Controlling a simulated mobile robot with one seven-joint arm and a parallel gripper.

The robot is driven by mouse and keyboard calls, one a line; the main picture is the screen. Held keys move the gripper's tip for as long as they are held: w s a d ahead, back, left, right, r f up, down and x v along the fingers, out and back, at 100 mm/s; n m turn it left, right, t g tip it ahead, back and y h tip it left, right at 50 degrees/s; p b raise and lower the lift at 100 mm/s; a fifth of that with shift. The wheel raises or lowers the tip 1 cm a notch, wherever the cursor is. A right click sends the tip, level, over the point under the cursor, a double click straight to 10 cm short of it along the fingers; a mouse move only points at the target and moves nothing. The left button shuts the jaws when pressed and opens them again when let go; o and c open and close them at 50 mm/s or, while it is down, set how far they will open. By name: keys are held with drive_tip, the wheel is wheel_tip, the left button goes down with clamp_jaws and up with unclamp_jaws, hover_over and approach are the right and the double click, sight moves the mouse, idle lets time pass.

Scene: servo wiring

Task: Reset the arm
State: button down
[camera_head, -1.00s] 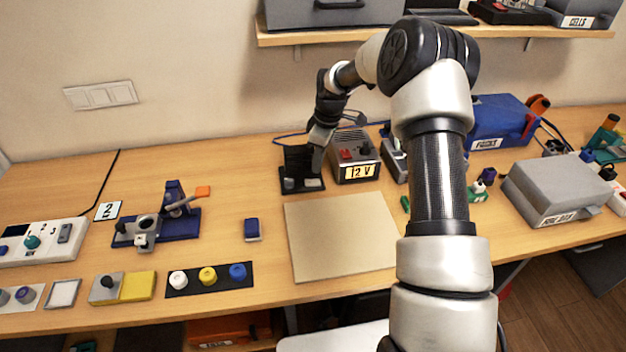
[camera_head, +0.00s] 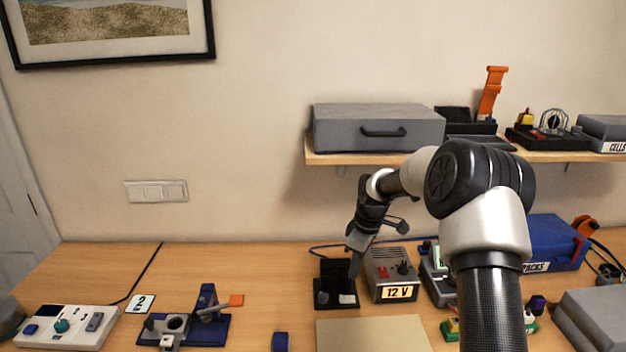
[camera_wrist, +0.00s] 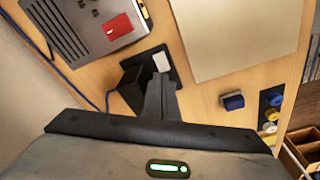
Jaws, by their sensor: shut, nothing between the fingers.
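My gripper (camera_head: 355,268) is shut and empty. It points down beside the black stand (camera_head: 324,288) on the workbench, left of the 12 V supply box (camera_head: 391,274). In the wrist view the shut fingers (camera_wrist: 160,92) reach over the edge of the black stand (camera_wrist: 130,79); I cannot tell whether they touch it. My arm is bent, with its upper part rising on the right of the head view and hiding part of the bench.
A beige mat (camera_head: 372,334) lies in front of the stand. A blue fixture (camera_head: 210,318) and a white control panel (camera_head: 68,327) stand to the left. A shelf (camera_head: 330,158) with a grey case (camera_head: 376,128) hangs behind my arm. A blue box (camera_head: 553,243) is at right.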

drive_tip(key=s+r+m+t+h, duration=0.1)
drive_tip(key=s+r+m, duration=0.2)
drive_tip(key=s+r, duration=0.65)
drive_tip(key=s+r+m+t+h, duration=0.15)
drive_tip(key=s+r, duration=0.45)
drive_tip(key=r, duration=0.6)
drive_tip(key=s+r+m+t+y, duration=0.1)
drive_tip(key=s+m, duration=0.6)
drive_tip(key=s, duration=1.4)
drive_tip(key=shift+r+t, duration=0.55)
drive_tip(key=shift+r, duration=0.25)
